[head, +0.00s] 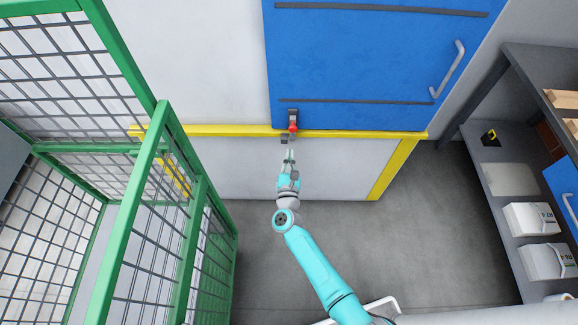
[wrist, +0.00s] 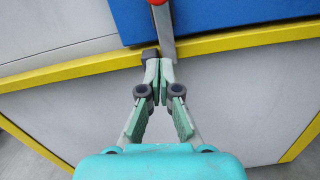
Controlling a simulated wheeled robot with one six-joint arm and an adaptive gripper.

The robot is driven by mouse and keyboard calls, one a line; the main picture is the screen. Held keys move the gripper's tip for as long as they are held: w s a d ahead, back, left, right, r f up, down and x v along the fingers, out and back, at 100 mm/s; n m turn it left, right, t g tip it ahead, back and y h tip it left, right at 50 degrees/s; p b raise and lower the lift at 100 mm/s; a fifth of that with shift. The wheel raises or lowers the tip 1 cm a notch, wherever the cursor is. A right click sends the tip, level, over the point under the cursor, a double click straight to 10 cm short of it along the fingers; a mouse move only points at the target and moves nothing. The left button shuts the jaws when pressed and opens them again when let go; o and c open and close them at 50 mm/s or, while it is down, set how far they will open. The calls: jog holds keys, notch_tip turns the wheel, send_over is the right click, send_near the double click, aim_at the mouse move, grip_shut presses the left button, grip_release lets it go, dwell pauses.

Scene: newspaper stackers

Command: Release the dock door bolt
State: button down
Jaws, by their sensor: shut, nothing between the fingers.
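The blue dock door (head: 365,65) stands above a yellow-edged sill. The door bolt (head: 292,122), a grey bar with a red knob, sits at the door's lower left corner. In the wrist view the grey bolt bar (wrist: 163,38) runs down the door's edge onto the yellow strip, with part of the red knob at the top edge. My gripper (head: 289,154) is just below the bolt in the head view. In the wrist view my gripper (wrist: 158,68) has its fingertips together at the bar's lower end. Nothing shows between the fingers. I cannot tell whether they touch the bar.
The yellow strip (head: 220,130) edges the pale dock wall. A green mesh cage (head: 160,200) stands close on the left. A grey shelf (head: 500,150) with white boxes (head: 532,219) is on the right. The door has a grey handle (head: 449,68). Floor between is clear.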

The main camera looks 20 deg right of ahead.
aim_at(292, 131)
jog(key=shift+w+d+r, duration=0.3)
jog(key=shift+w+r, duration=0.25)
jog(key=shift+r, duration=0.15)
jog(key=shift+w+d+r, duration=0.3)
jog(key=shift+w+r, duration=0.2)
jog(key=shift+r, duration=0.15)
jog(key=shift+w+d+r, duration=0.3)
jog(key=shift+w+r, duration=0.25)
jog(key=shift+r, duration=0.15)
jog(key=shift+r, duration=2.45)
